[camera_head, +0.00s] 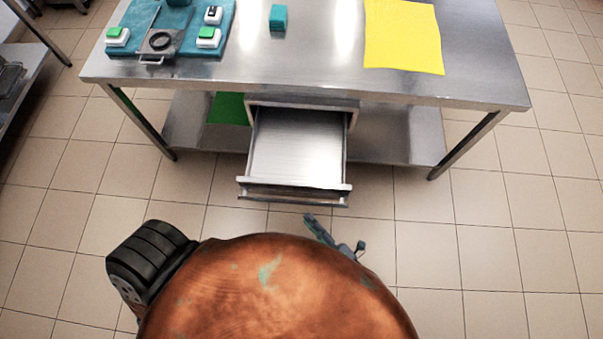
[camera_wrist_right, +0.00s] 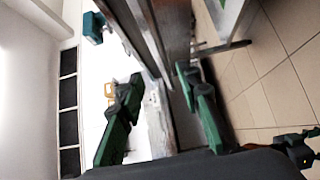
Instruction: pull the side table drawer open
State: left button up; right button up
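The side table (camera_head: 470,85) is a steel table with a lower shelf. Its drawer (camera_head: 297,150) hangs under the top and stands well out towards me; the inside looks empty. The drawer's front (camera_head: 295,193) has a bar-like edge. My right gripper (camera_head: 336,234) is just in front of the drawer front, partly hidden behind a copper-coloured round shape. In the right wrist view, its two green-dark fingers (camera_wrist_right: 158,75) are apart, with the drawer's front edge (camera_wrist_right: 172,35) between or just beyond them. I cannot tell whether they touch it. My left gripper is not in view.
On the tabletop lie a teal mat (camera_head: 125,42) with small green-and-white items, a teal block (camera_head: 278,18) and a yellow sheet (camera_head: 403,37). A green panel (camera_head: 228,108) shows beside the drawer housing. The tiled floor (camera_head: 480,250) to the right is clear.

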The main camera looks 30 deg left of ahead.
jog(key=shift+v, duration=1.25)
